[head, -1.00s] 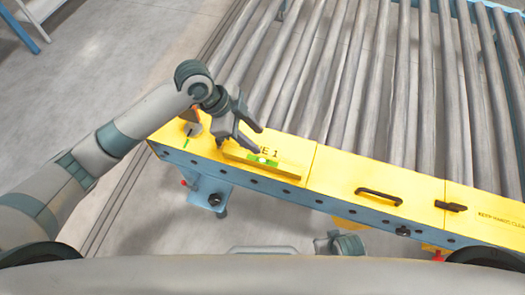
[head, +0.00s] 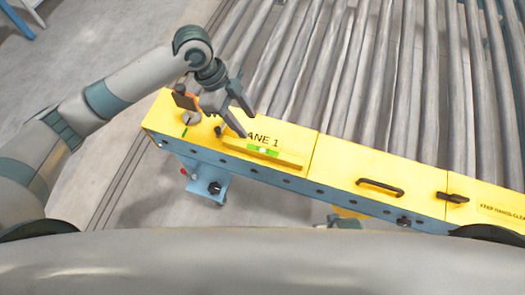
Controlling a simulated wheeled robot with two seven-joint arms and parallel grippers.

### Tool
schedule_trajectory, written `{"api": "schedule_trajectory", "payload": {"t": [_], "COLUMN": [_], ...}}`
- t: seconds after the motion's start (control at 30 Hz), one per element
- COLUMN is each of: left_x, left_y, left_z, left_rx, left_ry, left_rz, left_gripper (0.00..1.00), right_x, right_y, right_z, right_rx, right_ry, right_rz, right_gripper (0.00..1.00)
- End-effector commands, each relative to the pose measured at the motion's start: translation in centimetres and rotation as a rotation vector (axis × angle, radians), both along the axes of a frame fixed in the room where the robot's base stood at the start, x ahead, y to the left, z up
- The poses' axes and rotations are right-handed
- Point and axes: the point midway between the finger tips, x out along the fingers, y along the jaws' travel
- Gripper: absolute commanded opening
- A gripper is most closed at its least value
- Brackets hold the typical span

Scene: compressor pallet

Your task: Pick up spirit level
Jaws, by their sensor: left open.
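The spirit level (head: 285,156) is a yellow bar with a bright green vial. It lies along the front of the yellow conveyor cover, below the "LANE 1" lettering. My left gripper (head: 234,132) is open and empty. Its fingers point down toward the left part of the level, at or just above the cover. One finger overlaps the level's left end in the picture, and I cannot tell whether it touches. My right gripper is not in view.
The yellow cover (head: 340,157) has a black handle (head: 380,188) and a black latch (head: 452,198) to the right. A round grey knob (head: 191,117) stands left of the level. Grey rollers (head: 350,85) fill the back. A blue rail (head: 300,188) runs along the front.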

Motion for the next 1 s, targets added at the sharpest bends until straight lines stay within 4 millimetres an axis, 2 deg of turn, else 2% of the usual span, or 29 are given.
{"api": "schedule_trajectory", "payload": {"t": [0.3,0.53,0.7,1.0], "left_x": [-0.8,-1.2,-1.3,-1.3], "left_y": [-2.1,-3.3,-3.7,-3.7], "left_z": [-5.3,-8.5,-9.5,-9.5], "left_rx": [-0.001,0.000,-0.001,0.000], "left_ry": [0.004,0.002,0.002,0.000], "left_rz": [-0.001,0.000,0.001,0.000], "left_gripper": [0.41,0.41,0.41,0.41], "right_x": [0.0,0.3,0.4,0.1], "right_y": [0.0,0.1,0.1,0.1], "right_z": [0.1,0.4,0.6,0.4], "right_rx": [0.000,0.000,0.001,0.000], "right_ry": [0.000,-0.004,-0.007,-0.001], "right_rz": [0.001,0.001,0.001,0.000], "right_gripper": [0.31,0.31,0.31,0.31]}}
